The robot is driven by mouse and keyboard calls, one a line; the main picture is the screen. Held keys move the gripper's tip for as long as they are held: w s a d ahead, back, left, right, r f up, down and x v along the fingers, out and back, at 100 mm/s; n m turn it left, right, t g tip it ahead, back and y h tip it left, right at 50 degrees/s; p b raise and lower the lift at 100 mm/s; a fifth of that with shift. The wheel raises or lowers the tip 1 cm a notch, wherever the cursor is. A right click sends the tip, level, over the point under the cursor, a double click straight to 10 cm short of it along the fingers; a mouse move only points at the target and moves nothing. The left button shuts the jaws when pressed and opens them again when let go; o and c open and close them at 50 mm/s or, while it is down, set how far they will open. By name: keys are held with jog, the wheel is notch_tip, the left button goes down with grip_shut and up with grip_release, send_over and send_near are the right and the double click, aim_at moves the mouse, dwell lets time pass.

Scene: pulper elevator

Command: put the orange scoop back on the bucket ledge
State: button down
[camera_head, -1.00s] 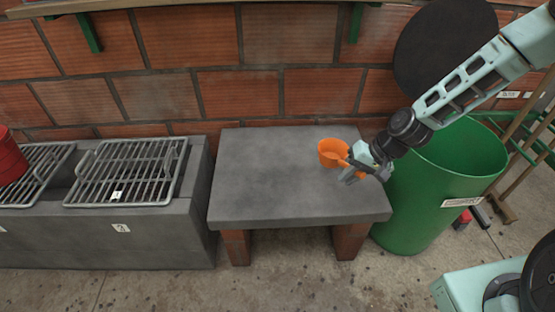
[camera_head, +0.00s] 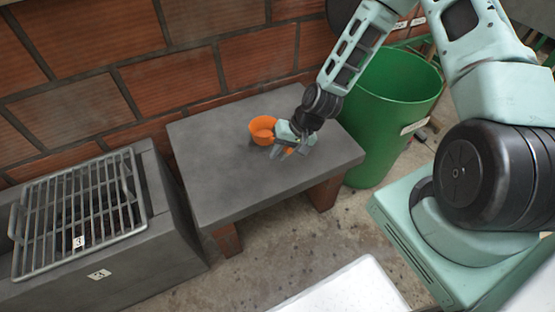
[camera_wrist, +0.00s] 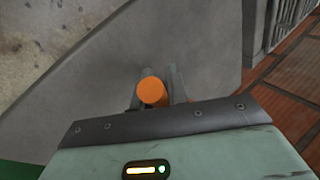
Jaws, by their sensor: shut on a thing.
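The orange scoop (camera_head: 262,131) has a round cup and a handle leading to my gripper. In the head view it is over the right part of a grey slab bench (camera_head: 208,190); whether it touches the top is unclear. My gripper (camera_head: 283,150) is shut on the handle, at the cup's lower right. In the wrist view the round orange handle end (camera_wrist: 152,92) shows between the fingers; the cup is hidden. A grey block ledge (camera_head: 178,222) with a metal grate (camera_head: 78,212) stands left of the bench. No bucket is visible on its visible part now.
A green bin (camera_head: 385,110) stands right of the bench, close to my arm. A brick wall (camera_head: 120,65) runs behind. A white surface (camera_head: 345,290) is in the foreground. The bench top left of the scoop is clear.

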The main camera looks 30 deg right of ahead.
jog(key=shift+f+b, duration=0.3)
jog(key=shift+f, duration=1.7)
jog(key=c, duration=1.4)
grip_release()
jog(key=shift+f, duration=0.15)
jog(key=shift+o, duration=0.2)
jog(key=p+v, duration=0.2)
jog(key=v, duration=1)
jog(key=s+a+r+n+g+h, duration=0.1)
jog(key=s+a+r+n+h, duration=0.1)
jog(key=s+a+r+n, duration=0.35)
jog(key=s+a+r+n+g+h, duration=0.1)
jog(key=s+a+r+n+g, duration=0.15)
jog(key=a+r, duration=0.6)
jog(key=s+a+r+n+t+h, duration=0.1)
jog(key=s+a+r+n, duration=0.1)
jog(key=s+r, duration=0.8)
jog(key=shift+s+n+h, duration=0.3)
jog(key=shift+s+n, duration=0.2)
jog(key=shift+s, duration=0.75)
